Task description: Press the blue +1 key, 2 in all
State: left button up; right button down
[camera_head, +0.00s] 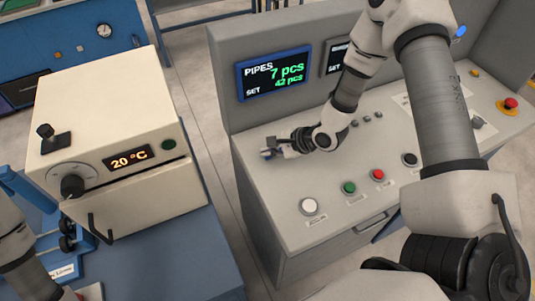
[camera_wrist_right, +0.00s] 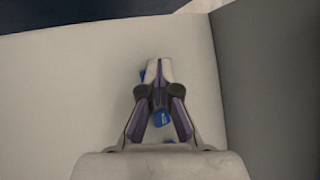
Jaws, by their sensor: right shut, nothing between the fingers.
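My right gripper (camera_head: 268,152) is over the left part of the grey control panel, with its fingers shut and empty. In the right wrist view the shut fingertips (camera_wrist_right: 156,68) are close to the panel surface. One blue key (camera_wrist_right: 161,118) shows between the finger linkages, with a faint white mark. Another blue key (camera_wrist_right: 142,75) is partly hidden just left of the fingertips. I cannot read which is +1, nor tell whether the fingertips touch a key. The display (camera_head: 274,74) reads PIPES 7 pcs, SET 42 pcs. My left gripper is not in view.
White (camera_head: 309,206), green (camera_head: 348,187) and red (camera_head: 377,174) buttons line the panel's front. A second display (camera_head: 336,56) is partly hidden by my right arm. A cream oven (camera_head: 110,130) reading 20 °C stands left, across a floor gap.

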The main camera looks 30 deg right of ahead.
jog(key=shift+r, duration=0.1)
jog(key=shift+r+p, duration=0.65)
jog(key=shift+r, duration=0.1)
notch_tip(320, 180, up, 5)
jog(key=p, duration=0.4)
dwell(0.7)
